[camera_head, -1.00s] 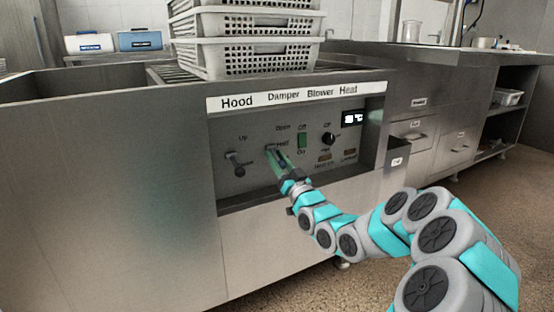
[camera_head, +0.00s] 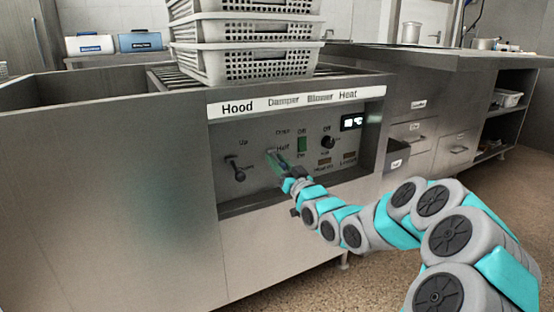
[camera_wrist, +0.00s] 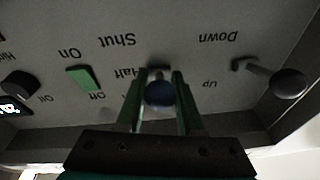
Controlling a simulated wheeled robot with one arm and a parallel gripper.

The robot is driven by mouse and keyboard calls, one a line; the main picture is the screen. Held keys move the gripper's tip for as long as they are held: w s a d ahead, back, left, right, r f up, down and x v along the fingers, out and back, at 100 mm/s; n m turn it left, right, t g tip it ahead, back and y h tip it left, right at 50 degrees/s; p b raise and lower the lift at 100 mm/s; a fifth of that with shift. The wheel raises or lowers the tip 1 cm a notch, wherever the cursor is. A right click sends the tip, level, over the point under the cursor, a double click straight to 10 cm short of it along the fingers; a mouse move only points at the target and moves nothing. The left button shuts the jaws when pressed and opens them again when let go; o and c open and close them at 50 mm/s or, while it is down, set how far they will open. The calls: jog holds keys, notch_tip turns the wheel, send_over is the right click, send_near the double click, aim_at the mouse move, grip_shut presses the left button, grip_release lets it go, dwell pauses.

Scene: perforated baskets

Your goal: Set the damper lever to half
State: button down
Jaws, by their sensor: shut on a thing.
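The damper lever (camera_wrist: 160,94) shows in the wrist view as a dark round knob on a short stem, between the two green fingers of my gripper (camera_wrist: 158,82). My gripper is shut on it. The word Half is beside the stem, partly covered by a finger, and Shut stands clear of it; this view is upside down. In the head view my gripper (camera_head: 273,158) reaches the panel under the Damper label, next to the word Half. There the fingers hide most of the lever, and the Shut mark is hidden.
The hood lever (camera_head: 237,168) is left of my gripper. A green blower switch (camera_head: 302,144) and a black heat knob (camera_head: 327,142) are close on the right. A ledge (camera_head: 255,201) runs below the panel. Perforated baskets (camera_head: 250,68) are stacked above.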

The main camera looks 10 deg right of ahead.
notch_tip(320, 180, up, 2)
jog(key=g+h+p, duration=0.1)
jog(key=g+p, duration=0.1)
jog(key=p, duration=0.3)
jog(key=shift+s+g, duration=0.1)
jog(key=shift+g, duration=0.3)
jog(key=shift+d+g+h+p, duration=0.1)
jog(key=shift+g+h+p, duration=0.2)
jog(key=shift+g+p, duration=0.3)
jog(key=shift+f, duration=0.1)
jog(key=c, duration=0.6)
grip_release()
jog(key=shift+f, duration=0.1)
jog(key=shift+s, duration=0.1)
jog(key=v, duration=0.7)
jog(key=shift+s, duration=0.3)
